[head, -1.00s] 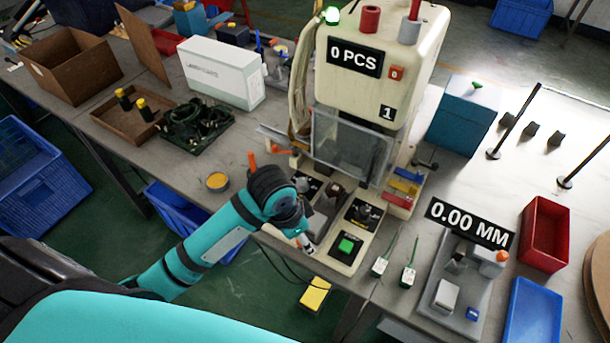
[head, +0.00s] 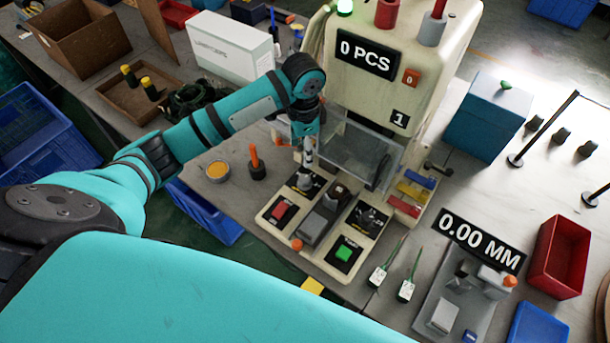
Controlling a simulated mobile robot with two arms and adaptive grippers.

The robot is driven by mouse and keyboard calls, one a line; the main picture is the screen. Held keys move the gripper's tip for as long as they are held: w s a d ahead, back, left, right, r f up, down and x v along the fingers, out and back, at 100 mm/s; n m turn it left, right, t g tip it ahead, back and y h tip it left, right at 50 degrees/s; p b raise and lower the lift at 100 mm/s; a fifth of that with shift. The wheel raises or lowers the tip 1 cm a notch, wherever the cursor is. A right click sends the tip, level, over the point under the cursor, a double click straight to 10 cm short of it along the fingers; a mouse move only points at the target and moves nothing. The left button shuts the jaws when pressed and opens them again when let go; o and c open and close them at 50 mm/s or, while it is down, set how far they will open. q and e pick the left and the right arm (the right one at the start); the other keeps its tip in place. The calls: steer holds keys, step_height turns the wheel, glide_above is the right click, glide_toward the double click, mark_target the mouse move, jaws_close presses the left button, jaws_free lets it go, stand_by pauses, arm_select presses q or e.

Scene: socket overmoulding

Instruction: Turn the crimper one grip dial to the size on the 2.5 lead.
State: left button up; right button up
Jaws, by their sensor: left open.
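The crimper (head: 440,75) is a cream machine marked "1" and "0 PCS". A black grip dial (head: 304,182) sits on a dark plate at the left of its front panel, and another black dial (head: 368,216) sits at the right. My left gripper (head: 308,163) points down just above the left dial, open; I cannot tell whether it touches the dial. Two leads with white tags, one (head: 379,273) and another (head: 407,288), lie right of the panel. The tag writing and dial marks are too small to read. My right gripper is out of view.
The panel also has a red switch (head: 283,211), a green button (head: 344,253) and an orange knob (head: 297,245). A clear guard (head: 355,150) stands behind. A gauge reading "0.00 MM" (head: 478,242) and a red bin (head: 558,258) are at right.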

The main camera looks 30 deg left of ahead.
arm_select(q)
glide_above(304, 178)
step_height(304, 178, down, 4)
steer(key=shift+s+f, duration=0.1)
steer(key=shift+s, duration=0.05)
step_height(304, 178, down, 9)
steer(key=shift+r+p, duration=0.1)
steer(key=shift+p, duration=0.5)
steer(key=shift+w+f, duration=0.2)
steer(key=shift+f, duration=0.25)
steer(key=shift+c, duration=1.2)
jaws_close()
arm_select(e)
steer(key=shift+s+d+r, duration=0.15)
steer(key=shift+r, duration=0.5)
